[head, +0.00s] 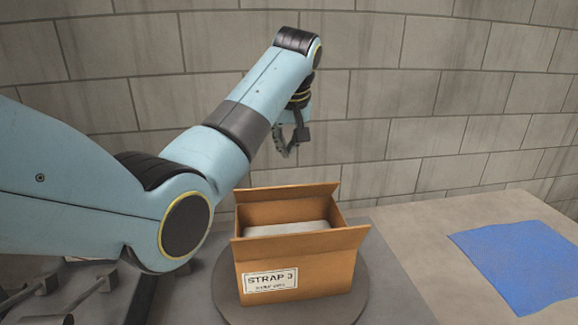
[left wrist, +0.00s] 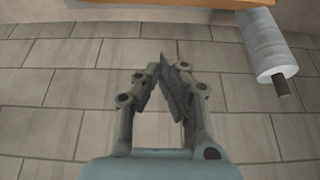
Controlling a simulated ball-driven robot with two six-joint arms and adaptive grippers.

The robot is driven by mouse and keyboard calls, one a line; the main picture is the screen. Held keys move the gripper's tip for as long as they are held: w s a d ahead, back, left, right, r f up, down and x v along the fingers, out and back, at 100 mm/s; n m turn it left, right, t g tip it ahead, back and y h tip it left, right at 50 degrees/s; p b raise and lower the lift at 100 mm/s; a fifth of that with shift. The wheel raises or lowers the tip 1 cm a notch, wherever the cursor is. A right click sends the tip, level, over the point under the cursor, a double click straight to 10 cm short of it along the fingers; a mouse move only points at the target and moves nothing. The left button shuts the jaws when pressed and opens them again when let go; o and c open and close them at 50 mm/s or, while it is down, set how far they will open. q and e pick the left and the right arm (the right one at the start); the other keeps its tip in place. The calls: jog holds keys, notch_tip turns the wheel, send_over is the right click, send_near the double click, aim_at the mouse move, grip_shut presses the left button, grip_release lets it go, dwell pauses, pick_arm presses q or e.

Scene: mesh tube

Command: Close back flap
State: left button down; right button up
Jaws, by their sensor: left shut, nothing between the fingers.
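An open cardboard box (head: 318,274) with a "STRAP 3" label stands on a round grey turntable (head: 222,292). Its back flap (head: 287,193) stands up along the far edge. Its front flap (head: 300,245) is folded outward over the label side. A pale grey item (head: 287,229) lies inside. My left gripper (head: 293,148) is above and behind the box, apart from the back flap. In the left wrist view its fingers (left wrist: 172,66) meet at the tips with nothing between them. My right gripper is in neither view.
A blue cloth (head: 522,262) lies on the pale table (head: 440,238) at right. A block wall (head: 430,90) rises behind. The left wrist view shows a whitish roll (left wrist: 267,45) on a dark rod and a brown-orange edge (left wrist: 150,4) at the top.

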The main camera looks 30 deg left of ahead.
aim_at(290, 190)
pick_arm(q)
jog(key=f, duration=0.1)
jog(key=f+p, duration=0.1)
jog(key=f, duration=0.2)
jog(key=shift+s+d+f+p, duration=0.25)
jog(key=shift+d+f+p, duration=0.05)
jog(key=shift+p, duration=0.1)
jog(key=shift+s+d+f, duration=0.25)
jog(key=shift+s+f, duration=0.1)
jog(key=shift+s, duration=0.1)
jog(key=shift+f, duration=0.15)
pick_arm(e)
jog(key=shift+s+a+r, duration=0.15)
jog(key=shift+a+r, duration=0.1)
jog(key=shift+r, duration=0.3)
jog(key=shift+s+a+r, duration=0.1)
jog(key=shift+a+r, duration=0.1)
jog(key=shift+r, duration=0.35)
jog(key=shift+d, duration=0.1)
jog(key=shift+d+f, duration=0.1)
